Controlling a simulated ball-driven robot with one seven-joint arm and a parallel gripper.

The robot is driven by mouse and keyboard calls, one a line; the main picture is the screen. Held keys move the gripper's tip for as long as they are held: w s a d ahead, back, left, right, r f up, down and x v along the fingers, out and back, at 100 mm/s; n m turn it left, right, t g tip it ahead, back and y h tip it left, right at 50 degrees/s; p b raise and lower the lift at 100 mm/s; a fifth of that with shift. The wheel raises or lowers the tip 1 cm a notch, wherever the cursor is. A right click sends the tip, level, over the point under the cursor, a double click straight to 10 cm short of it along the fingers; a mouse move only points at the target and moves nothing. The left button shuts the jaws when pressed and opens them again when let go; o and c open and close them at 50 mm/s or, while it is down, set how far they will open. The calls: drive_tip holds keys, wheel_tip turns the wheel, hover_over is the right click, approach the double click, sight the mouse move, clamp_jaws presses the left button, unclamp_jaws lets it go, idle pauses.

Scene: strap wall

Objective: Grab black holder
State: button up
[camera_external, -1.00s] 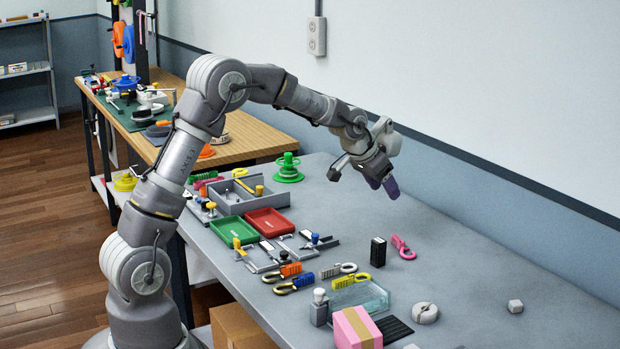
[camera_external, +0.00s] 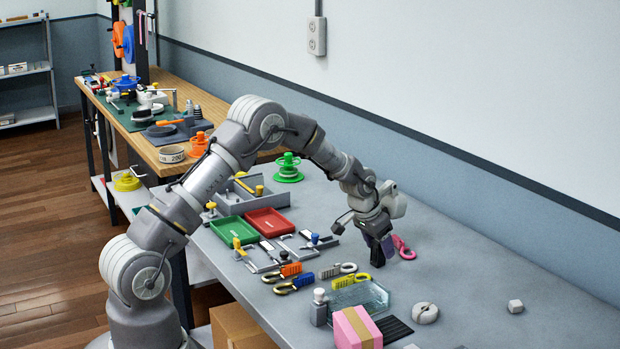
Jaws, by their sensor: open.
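The black holder (camera_external: 377,257) is a small upright black block on the grey table, right of the yellow clip and left of the pink clip. My gripper (camera_external: 382,246) points down right at the top of the holder, with its purple-tipped fingers at the block's upper part. The fingers overlap the holder in this view, so I cannot tell whether they are around it or just in front of it. The jaws are open.
A pink clip (camera_external: 404,249) lies close on the right of the gripper. A yellow clip (camera_external: 351,281), a clear tray (camera_external: 366,297) and a pink box (camera_external: 357,329) are nearer the front. The table to the right is mostly clear.

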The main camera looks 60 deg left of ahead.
drive_tip(key=c, duration=1.1)
drive_tip(key=shift+r, duration=0.15)
